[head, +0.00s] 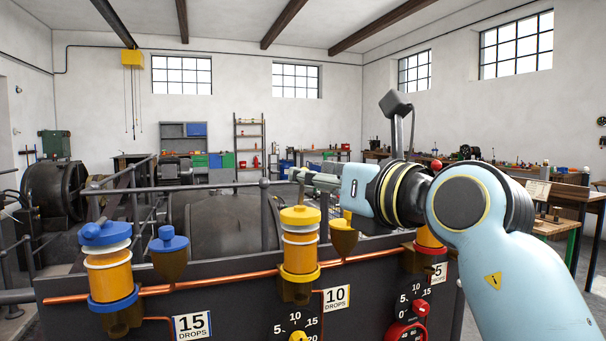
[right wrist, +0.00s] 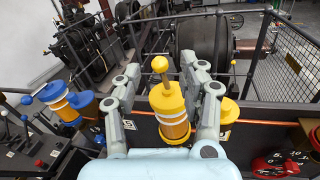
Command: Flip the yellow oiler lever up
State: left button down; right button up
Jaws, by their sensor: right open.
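The yellow oiler (head: 299,256) stands on the dark machine's front beside the card reading 10 drops. It has a yellow cap, an amber glass and a yellow lower ring. In the right wrist view, its lever (right wrist: 161,66) ends in a round yellow knob and extends from the cap toward the top of the picture. My right gripper (head: 306,179) is just above the cap in the head view. In the right wrist view, the open right gripper (right wrist: 160,78) has one finger on each side of the lever and cap, with gaps visible. My left gripper is out of view.
A blue-capped oiler (head: 107,273) stands to the left, and a red-ringed oiler (head: 428,240) is partly behind my right arm. A small yellow cup (head: 344,238) is close beside the yellow oiler. A copper pipe (head: 215,284) and dark railings run along the machine.

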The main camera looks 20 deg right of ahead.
aim_at(302, 188)
jog(key=shift+x, duration=1.85)
grip_shut()
